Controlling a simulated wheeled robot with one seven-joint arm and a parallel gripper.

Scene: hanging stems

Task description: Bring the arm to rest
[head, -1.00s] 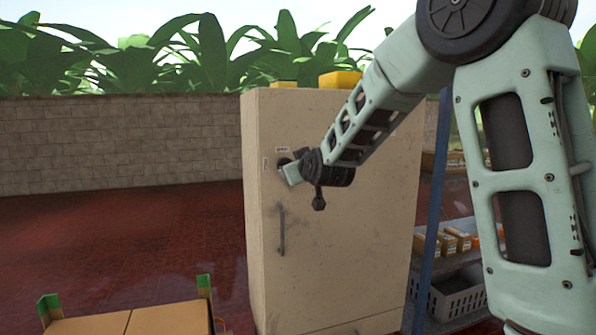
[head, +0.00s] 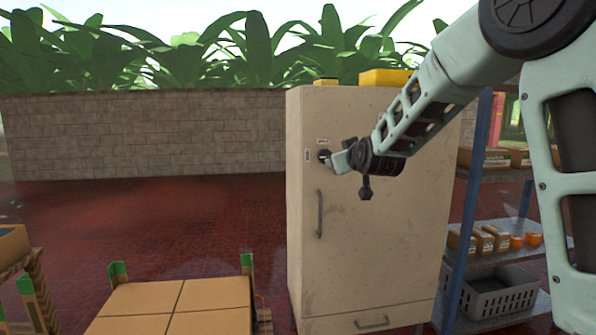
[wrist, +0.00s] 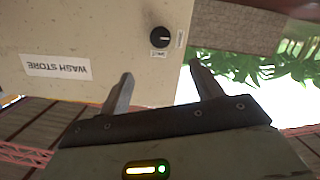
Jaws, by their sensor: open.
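My gripper (wrist: 162,88) is open in the wrist view, with its two fingers apart and nothing between them. In the head view my gripper (head: 340,161) is at the end of my arm, in front of the upper left part of a beige cabinet (head: 360,245). The cabinet also shows in the wrist view (wrist: 60,25), upside down, with a "WASH STORE" label (wrist: 56,66) and a black knob (wrist: 160,37) beyond the fingertips. In the head view the knob (head: 324,155) is just left of the gripper. I cannot tell how far the fingers are from the cabinet face.
A shelf rack (head: 470,210) with boxes and a grey crate (head: 497,290) stands right of the cabinet. A low stand with cardboard boxes (head: 180,300) is at the front left. A yellow box (head: 385,77) sits on the cabinet. Red floor (head: 150,220) lies open toward the brick wall (head: 140,135).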

